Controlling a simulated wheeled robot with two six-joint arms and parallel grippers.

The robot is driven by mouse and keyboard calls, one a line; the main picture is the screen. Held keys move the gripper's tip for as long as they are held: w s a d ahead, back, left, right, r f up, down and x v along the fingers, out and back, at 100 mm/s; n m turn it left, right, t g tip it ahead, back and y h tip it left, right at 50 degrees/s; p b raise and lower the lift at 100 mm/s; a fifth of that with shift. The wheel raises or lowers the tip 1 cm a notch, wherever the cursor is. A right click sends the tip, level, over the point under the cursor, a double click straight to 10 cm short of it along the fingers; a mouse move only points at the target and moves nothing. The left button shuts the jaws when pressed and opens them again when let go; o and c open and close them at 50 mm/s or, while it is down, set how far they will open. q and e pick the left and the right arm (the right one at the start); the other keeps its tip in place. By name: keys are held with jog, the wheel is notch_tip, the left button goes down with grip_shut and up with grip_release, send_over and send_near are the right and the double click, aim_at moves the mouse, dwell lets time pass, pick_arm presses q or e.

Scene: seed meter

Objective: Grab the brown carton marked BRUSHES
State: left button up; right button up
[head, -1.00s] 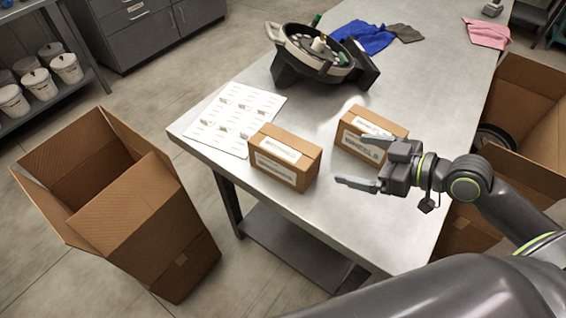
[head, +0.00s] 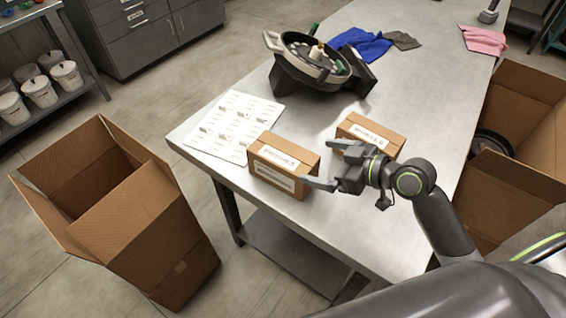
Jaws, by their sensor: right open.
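Two small brown cartons with white labels are on the metal table. The left carton (head: 270,168) is near the table's left edge. The right carton (head: 385,133) is just behind my right gripper (head: 320,163), which hides its lower front. The lettering is too small to read, so I cannot tell which carton is marked BRUSHES. My right gripper is open and empty, with its fingertips pointing left at the right end of the left carton. One fingertip overlaps that carton's lower right corner in the picture; I cannot tell whether it touches. My left gripper is not in view.
A white sheet with small parts (head: 236,112) lies behind the left carton. A round seed meter on a dark stand (head: 315,65) is farther back, near a blue cloth (head: 360,43). Open cardboard boxes stand on the floor at left (head: 150,215) and right (head: 520,190). The table front is clear.

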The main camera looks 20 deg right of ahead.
aim_at(281, 153)
jog(key=shift+p+x, duration=0.35)
jog(key=shift+x, duration=1.6)
jog(key=shift+w+a+p, duration=0.25)
jog(key=shift+a+p, duration=0.05)
jog(key=p+x, duration=0.1)
jog(key=x, duration=0.3)
jog(key=shift+s+a+p, duration=0.1)
jog(key=shift+p, duration=0.25)
jog(key=shift+a+f, duration=0.15)
jog(key=shift+f, duration=0.05)
jog(key=c, duration=1.7)
jog(key=shift+w, duration=0.2)
jog(key=shift+c, duration=0.9)
jog(key=shift+r, duration=0.15)
